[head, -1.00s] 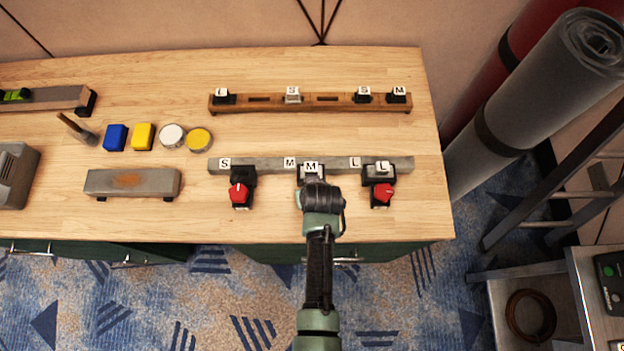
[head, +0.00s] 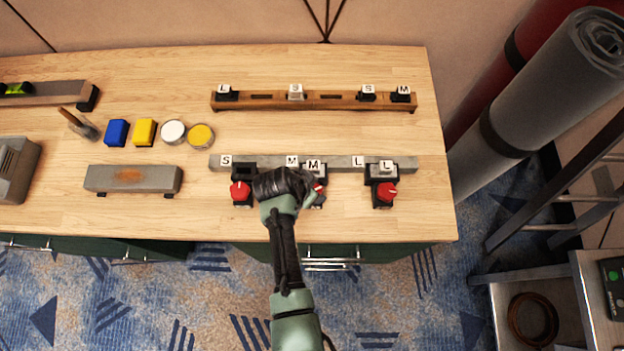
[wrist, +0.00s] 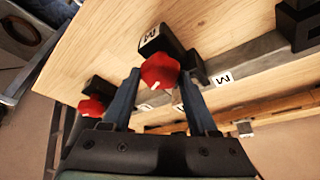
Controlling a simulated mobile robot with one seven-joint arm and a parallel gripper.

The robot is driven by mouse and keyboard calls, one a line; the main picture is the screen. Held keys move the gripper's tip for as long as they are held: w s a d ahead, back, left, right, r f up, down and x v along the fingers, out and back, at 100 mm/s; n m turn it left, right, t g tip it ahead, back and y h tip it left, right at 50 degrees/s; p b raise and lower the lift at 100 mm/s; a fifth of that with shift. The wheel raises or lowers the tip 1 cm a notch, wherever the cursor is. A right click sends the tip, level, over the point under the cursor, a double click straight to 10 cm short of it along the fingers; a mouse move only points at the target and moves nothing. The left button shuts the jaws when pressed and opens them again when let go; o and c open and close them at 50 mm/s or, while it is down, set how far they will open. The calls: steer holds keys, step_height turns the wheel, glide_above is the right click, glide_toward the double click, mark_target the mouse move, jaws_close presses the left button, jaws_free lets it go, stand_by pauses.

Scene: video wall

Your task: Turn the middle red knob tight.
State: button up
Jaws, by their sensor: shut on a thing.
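The middle red knob (head: 319,189) shows just right of my gripper in the head view, on a dark clamp marked M at the grey bar (head: 340,162). In the wrist view the red knob (wrist: 160,71) sits between the two fingertips of my gripper (wrist: 161,78), which is shut on it. A white mark shows on the knob's face. In the head view my gripper (head: 305,185) hides part of the knob and clamp. The left red knob (head: 240,192), by the S label, and the right red knob (head: 386,193), by an L label, stand either side.
A wooden rail (head: 310,100) with lettered blocks lies behind the grey bar. A grey block (head: 133,179), a blue block (head: 116,133), a yellow block (head: 144,132) and two round tins are to the left. The bench front (head: 205,222) is clear.

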steer(key=m+g+b, duration=0.1)
steer(key=m+b, duration=0.1)
steer(key=m, duration=0.1)
steer(key=shift+w+f+m+h, duration=0.1)
steer(key=shift+w+m+h, duration=0.05)
steer(key=shift+m+h, duration=0.2)
steer(key=shift+a+m+g+h+b, duration=0.15)
steer(key=shift+m+g+b, duration=0.25)
steer(key=shift+m, duration=0.4)
steer(key=shift+d+m+g+h+b, duration=0.1)
steer(key=shift+m+g+b, duration=0.3)
steer(key=shift+m, duration=0.35)
steer(key=o, duration=1.4)
steer(key=shift+c, duration=0.2)
